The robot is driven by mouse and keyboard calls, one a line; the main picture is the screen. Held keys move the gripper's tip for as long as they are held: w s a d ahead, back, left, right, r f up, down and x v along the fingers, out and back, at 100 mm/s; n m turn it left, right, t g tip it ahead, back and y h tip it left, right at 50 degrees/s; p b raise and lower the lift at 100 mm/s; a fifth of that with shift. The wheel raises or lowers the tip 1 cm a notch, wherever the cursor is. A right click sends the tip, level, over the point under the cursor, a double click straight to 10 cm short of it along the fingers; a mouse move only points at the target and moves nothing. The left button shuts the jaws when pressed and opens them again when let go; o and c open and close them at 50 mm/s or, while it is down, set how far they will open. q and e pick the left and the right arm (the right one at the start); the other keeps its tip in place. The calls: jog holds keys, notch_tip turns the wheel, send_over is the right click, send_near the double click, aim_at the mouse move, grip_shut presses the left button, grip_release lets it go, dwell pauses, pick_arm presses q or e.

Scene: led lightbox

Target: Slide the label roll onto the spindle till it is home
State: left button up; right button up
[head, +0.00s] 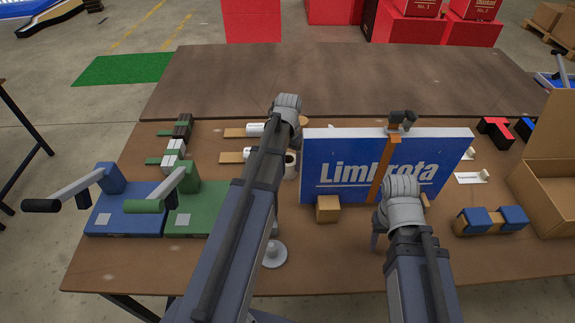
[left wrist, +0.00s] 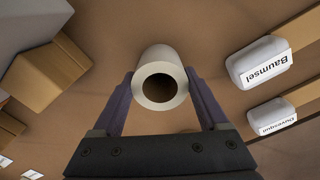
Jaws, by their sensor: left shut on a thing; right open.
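The label roll is a white hollow cylinder (left wrist: 160,78) with a dark bore facing the left wrist camera. My left gripper (left wrist: 162,88) is shut on it, one finger at each side. In the head view the roll (head: 291,165) shows beside my left forearm, which hides part of it and most of the gripper (head: 291,148). I cannot tell whether it touches the table. A grey round base with a short post (head: 274,252), seemingly the spindle, stands nearer the front edge, partly behind my left arm. My right gripper (head: 385,230) is open in front of the blue panel, its fingers mostly hidden.
A blue Limbrota panel (head: 335,165) with a brown strap stands right of the roll, a small cardboard box (head: 328,209) before it. Labelled white items (left wrist: 262,62) lie on wooden strips nearby. Green (head: 190,222) and blue (head: 125,215) lever devices stand left. An open carton (head: 550,185) stands right.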

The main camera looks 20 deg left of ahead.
pick_arm(q)
jog(key=shift+r, duration=0.2)
pick_arm(e)
jog(key=shift+r, duration=0.25)
pick_arm(q)
jog(key=shift+r+p, duration=0.75)
jog(key=shift+p, duration=0.15)
pick_arm(e)
jog(key=shift+r, duration=0.7)
jog(key=shift+r, duration=0.1)
pick_arm(q)
jog(key=o, duration=1)
jog(key=shift+c, duration=0.2)
jog(key=shift+r, duration=0.1)
grip_shut()
jog(key=shift+r+p, duration=1.95)
jog(key=shift+p, duration=0.1)
pick_arm(e)
jog(key=shift+r, duration=1.95)
